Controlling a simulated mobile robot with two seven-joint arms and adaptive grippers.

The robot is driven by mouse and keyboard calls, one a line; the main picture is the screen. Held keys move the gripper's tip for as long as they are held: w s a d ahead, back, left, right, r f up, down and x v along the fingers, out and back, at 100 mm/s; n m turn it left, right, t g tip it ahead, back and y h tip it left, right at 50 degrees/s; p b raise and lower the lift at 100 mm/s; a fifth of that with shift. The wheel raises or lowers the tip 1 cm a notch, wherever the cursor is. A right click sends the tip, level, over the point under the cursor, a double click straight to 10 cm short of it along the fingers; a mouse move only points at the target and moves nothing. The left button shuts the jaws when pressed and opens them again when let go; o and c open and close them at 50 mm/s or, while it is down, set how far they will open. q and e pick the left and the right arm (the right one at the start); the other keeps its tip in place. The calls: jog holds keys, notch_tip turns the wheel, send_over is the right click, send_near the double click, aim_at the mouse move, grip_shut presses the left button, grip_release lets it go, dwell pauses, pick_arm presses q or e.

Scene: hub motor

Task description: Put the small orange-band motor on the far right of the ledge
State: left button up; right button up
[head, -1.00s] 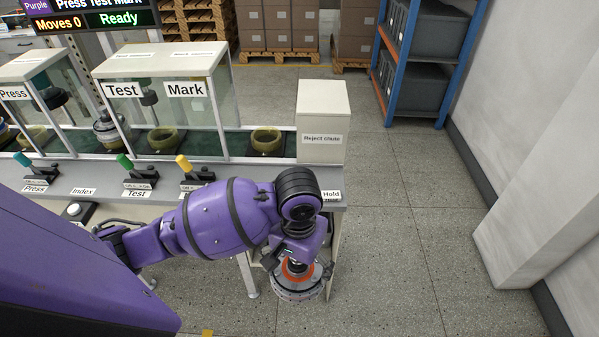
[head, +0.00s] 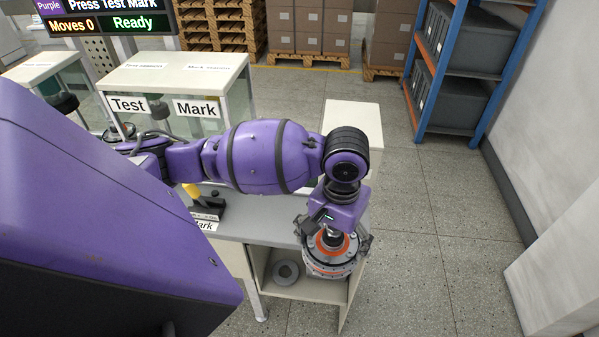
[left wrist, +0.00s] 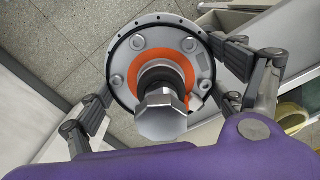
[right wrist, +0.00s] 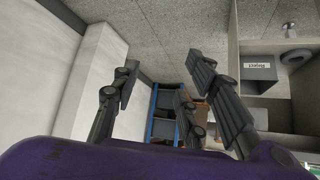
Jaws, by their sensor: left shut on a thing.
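The orange-band motor (head: 330,262) is a round grey disc with an orange ring around its hub and a silver shaft. My left gripper (head: 334,244) is shut on it from above, its fingers around the disc's rim, shaft up. The motor also fills the left wrist view (left wrist: 137,62). It is held at the front right end of the grey ledge (head: 262,212), overlapping the ledge edge in the picture. My arm hides the ledge's far right and its label. My right gripper shows only in the right wrist view (right wrist: 163,80), open and empty.
Under the ledge is an open cabinet with a grey ring (head: 286,272) inside. A yellow-handled lever (head: 207,203) stands on the ledge left of the motor.

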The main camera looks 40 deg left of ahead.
pick_arm(q)
jog(key=shift+n, duration=0.6)
jog(key=r, duration=0.1)
jog(key=a+r, duration=0.2)
jog(key=shift+w+r, duration=0.25)
jog(key=shift+r, duration=0.1)
jog(key=shift+a+r, duration=0.15)
jog(key=shift+r, duration=0.05)
jog(key=shift+w+a+f, duration=0.1)
jog(key=shift+w+a, duration=0.1)
jog(key=shift+w, duration=0.05)
jog(key=shift+w+a+f+b, duration=0.35)
jog(key=shift+w+a+f, duration=0.95)
jog(key=shift+w+f, duration=0.4)
jog(key=shift+w+a+f+b, duration=0.35)
jog(key=shift+w+a+f, duration=1.05)
jog(key=shift+w, duration=0.5)
jog(key=shift+w+a+f+b, duration=0.35)
jog(key=shift+w+a+f, duration=0.85)
jog(key=shift+w+f, duration=0.7)
jog(key=shift+f, duration=1.3)
pick_arm(e)
jog(key=shift+s+d+f, duration=0.3)
jog(key=shift+s+f, duration=0.15)
jog(key=shift+f, duration=0.15)
jog(key=shift+s+d+f, duration=0.3)
jog(key=shift+s+f, duration=0.1)
jog(key=shift+f, duration=0.2)
